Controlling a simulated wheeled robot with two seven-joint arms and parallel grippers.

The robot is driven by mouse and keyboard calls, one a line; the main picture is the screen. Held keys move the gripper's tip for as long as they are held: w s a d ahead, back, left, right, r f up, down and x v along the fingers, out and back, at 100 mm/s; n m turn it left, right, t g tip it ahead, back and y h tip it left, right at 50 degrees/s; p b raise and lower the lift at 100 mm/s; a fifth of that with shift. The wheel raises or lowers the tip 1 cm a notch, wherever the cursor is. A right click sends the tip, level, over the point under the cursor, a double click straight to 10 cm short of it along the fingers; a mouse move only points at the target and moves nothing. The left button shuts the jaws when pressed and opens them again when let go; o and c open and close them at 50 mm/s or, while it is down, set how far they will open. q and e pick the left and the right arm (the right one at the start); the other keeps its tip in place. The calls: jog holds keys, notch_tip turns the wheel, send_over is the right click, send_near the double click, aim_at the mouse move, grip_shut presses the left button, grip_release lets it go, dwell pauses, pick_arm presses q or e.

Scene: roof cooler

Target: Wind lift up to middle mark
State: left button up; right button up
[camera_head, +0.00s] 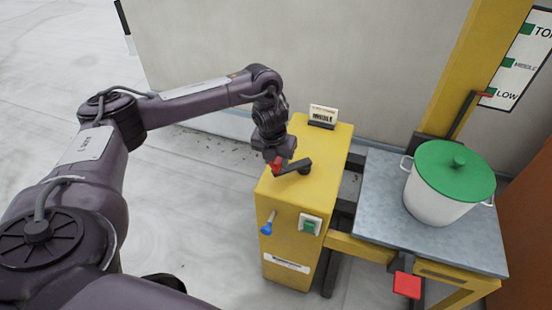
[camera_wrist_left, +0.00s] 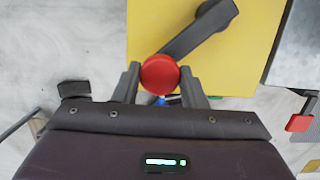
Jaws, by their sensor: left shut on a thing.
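The yellow winch box (camera_head: 290,225) stands in the middle of the head view, with a dark crank (camera_head: 296,167) on its top. My left gripper (camera_head: 274,165) is shut on the crank's red knob, and the knob (camera_wrist_left: 160,74) sits between the two fingers in the left wrist view. The grey lift platform (camera_head: 374,205) carries a white pot (camera_head: 432,203) with a green lid. A mark board (camera_head: 518,62) at the upper right shows TOP, MIDDLE and LOW with green marks. A red pointer (camera_head: 484,94) is level with LOW. My right gripper is not in view.
A small sign (camera_head: 323,115) stands at the back of the box top. A blue-tipped lever (camera_head: 267,225) and a green switch (camera_head: 310,224) are on the box front. A red pedal-like pad (camera_head: 407,285) is below the platform. A yellow mast (camera_head: 470,80) rises behind it.

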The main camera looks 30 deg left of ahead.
pick_arm(q)
jog(key=shift+s+d+p, duration=0.45)
jog(key=shift+d+p, duration=0.15)
jog(key=shift+d, duration=0.25)
jog(key=shift+d+f, duration=0.1)
jog(key=shift+d, duration=0.1)
jog(key=shift+s+d, duration=0.1)
jog(key=shift+s+d+p, duration=0.2)
jog(key=shift+d+p, duration=0.25)
jog(key=shift+d, duration=0.45)
jog(key=shift+d, duration=0.15)
